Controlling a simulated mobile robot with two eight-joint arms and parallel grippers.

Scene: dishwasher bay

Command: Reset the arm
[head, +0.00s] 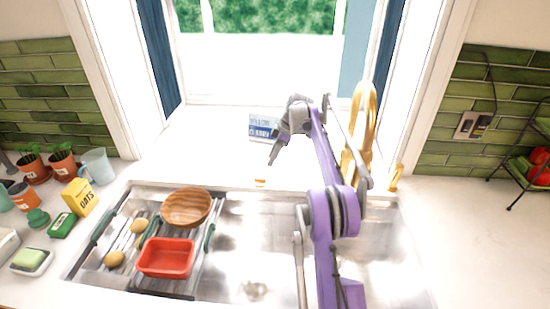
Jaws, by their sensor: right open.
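My right arm, purple and grey, reaches up from the bottom of the head view over the sink (245,250). Its gripper (273,158) hangs near the back edge of the sink, in front of the window. It points down and to the left. It is open, and I see nothing held in it. My left gripper is not in view.
A rack in the sink's left part holds a wooden bowl (186,207), a red tub (166,258) and yellow sponge-like items (139,226). A gold faucet (368,120) stands right of my arm. A blue-and-white box (262,126) is behind the gripper.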

